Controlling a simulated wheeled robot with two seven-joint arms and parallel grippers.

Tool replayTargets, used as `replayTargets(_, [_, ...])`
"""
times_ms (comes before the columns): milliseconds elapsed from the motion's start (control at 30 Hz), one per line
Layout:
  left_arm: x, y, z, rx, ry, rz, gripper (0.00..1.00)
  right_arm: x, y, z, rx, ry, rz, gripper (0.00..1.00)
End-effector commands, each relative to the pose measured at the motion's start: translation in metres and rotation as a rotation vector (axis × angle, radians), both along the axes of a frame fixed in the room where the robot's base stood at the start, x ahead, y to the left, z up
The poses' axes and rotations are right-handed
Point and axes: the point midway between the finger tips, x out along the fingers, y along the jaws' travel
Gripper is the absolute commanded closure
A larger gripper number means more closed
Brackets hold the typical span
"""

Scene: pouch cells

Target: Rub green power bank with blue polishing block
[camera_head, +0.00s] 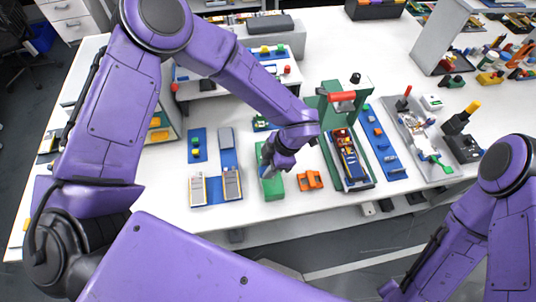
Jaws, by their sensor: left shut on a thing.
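The green power bank (273,190) lies flat near the front edge of the white table, left of the orange part. My left gripper (268,172) points down over its middle and covers part of it. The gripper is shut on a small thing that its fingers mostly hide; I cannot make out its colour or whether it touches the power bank. I cannot pick out the blue polishing block for certain. My right arm is at the lower right, and its gripper does not show.
An orange part (309,180) lies just right of the power bank. A green press frame (329,122) with a red handle stands beyond it. Blue trays (228,157) lie to the left, and a blue strip (391,166) and a grey tray (441,176) to the right.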

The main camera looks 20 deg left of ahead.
Motion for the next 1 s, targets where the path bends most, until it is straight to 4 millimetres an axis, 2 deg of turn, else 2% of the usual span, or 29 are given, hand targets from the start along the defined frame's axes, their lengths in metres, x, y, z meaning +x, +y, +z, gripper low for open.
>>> replayTargets(33, [0.0,0.0,0.009,0.0,0.0,0.001,0.95,0.0,0.0,0.009,0.0,0.0,0.0,0.57])
replayTargets(100, [0.0,0.001,0.016,-0.001,0.0,0.001,0.95,0.0,0.0,0.015,0.0,0.0,0.0,0.57])
replayTargets(400, [0.0,0.001,0.033,0.0,0.0,0.003,0.95,0.0,0.0,0.011,0.0,0.0,0.0,0.57])
replayTargets(1000, [0.001,0.002,0.032,0.0,-0.001,-0.019,0.95,0.0,0.0,0.007,0.0,0.0,0.0,0.57])
